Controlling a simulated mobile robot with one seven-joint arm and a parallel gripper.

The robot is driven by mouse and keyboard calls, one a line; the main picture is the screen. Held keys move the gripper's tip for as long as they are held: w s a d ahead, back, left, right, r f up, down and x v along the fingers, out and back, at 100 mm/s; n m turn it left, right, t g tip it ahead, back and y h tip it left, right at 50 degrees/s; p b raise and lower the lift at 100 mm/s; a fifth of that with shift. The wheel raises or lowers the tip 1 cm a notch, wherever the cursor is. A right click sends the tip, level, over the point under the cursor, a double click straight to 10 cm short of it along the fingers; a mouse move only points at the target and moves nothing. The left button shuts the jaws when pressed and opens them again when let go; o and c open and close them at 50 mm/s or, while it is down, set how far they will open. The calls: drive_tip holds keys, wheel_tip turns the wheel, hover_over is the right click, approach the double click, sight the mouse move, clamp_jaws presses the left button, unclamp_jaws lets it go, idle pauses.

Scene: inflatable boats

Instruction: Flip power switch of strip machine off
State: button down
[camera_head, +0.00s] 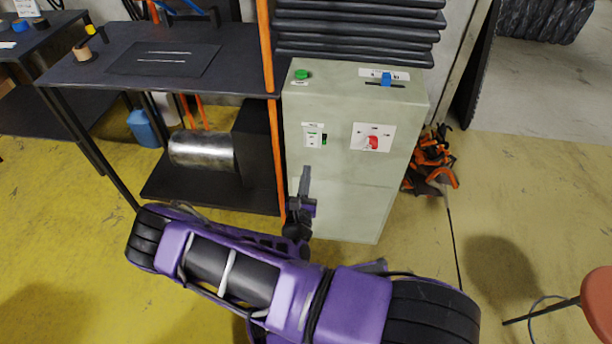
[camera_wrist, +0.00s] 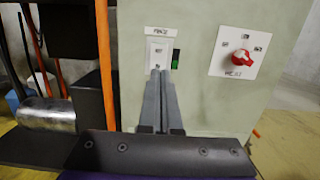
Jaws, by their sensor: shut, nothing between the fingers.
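The strip machine is a pale grey-green cabinet (camera_head: 355,210). Its power switch (camera_head: 312,137) is a small white plate on the upper left of the front face, under a small label. In the wrist view the switch (camera_wrist: 157,50) shows just above my fingertips, with a green indicator (camera_wrist: 176,59) to its right. My gripper (camera_head: 306,172) is shut and empty, pointing at the cabinet front below the switch. In the wrist view my gripper (camera_wrist: 160,73) overlaps the switch's lower edge. I cannot tell whether it touches, nor the rocker's position.
A red rotary knob (camera_head: 372,143) on a white plate is right of the switch. A green button (camera_head: 302,74) and a blue slider (camera_head: 386,79) are on top. A dark shelf table (camera_head: 90,75) with an orange post (camera_head: 266,45) stands close left. Orange clamps (camera_head: 433,160) lie right.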

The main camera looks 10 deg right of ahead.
sight(312, 137)
drive_tip(key=b+x, duration=0.1)
drive_tip(key=x, duration=0.9)
drive_tip(key=shift+w, duration=0.2)
drive_tip(key=shift+w+d+r+p, duration=0.1)
drive_tip(key=shift+r+p, duration=0.25)
drive_tip(key=shift+p, duration=0.3)
drive_tip(key=shift+f, duration=0.25)
